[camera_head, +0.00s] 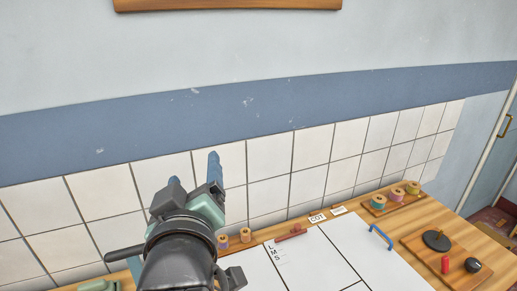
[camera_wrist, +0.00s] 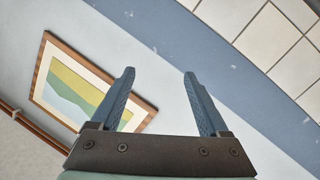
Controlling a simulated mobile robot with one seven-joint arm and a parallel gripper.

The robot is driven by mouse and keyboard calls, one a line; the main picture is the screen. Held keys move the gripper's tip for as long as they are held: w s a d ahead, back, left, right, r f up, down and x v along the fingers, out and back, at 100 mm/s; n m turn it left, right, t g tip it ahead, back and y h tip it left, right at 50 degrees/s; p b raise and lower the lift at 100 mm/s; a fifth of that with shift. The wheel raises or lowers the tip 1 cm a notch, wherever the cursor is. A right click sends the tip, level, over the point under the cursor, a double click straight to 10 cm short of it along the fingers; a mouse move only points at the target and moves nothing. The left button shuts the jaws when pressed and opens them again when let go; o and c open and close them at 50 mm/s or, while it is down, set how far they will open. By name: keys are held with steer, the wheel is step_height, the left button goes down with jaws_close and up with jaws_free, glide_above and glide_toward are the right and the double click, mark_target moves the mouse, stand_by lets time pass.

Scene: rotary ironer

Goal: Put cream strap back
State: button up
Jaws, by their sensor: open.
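My gripper (camera_head: 195,174) is raised in front of the tiled wall, above the wooden worktop. In the wrist view its two blue fingers (camera_wrist: 159,74) are spread apart with nothing between them. I cannot pick out the cream strap for certain in either view. Small tan rolls (camera_head: 245,234) stand on the worktop just right of my arm. A wooden holder (camera_head: 408,200) at the back right carries several coloured rolls. My arm hides part of the worktop.
White panels (camera_head: 340,250) lie on the worktop (camera_head: 470,230), with a blue handle (camera_head: 380,237) and a red piece (camera_head: 291,233). A wooden board (camera_head: 419,247) at the right carries dark round pieces and a red cylinder. A framed picture (camera_wrist: 90,85) hangs on the wall.

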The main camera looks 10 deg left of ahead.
steer(key=s+d+r+m+t+h, duration=0.1)
steer(key=s+d+r+m+t, duration=0.2)
steer(key=d+r, duration=0.2)
steer(key=s+d+r+m+t+h, duration=0.2)
steer(key=s+d+r+m+t, duration=0.1)
steer(key=r, duration=0.9)
steer(key=s+d+r+m+t+h, duration=0.2)
steer(key=s+d+r+m+t, duration=0.1)
steer(key=d+r, duration=0.4)
step_height(320, 180, up, 2)
steer(key=shift+s+d+r+t, duration=0.1)
steer(key=shift+s+d+t, duration=0.2)
steer(key=shift+s+t, duration=0.7)
steer(key=shift+w, duration=0.2)
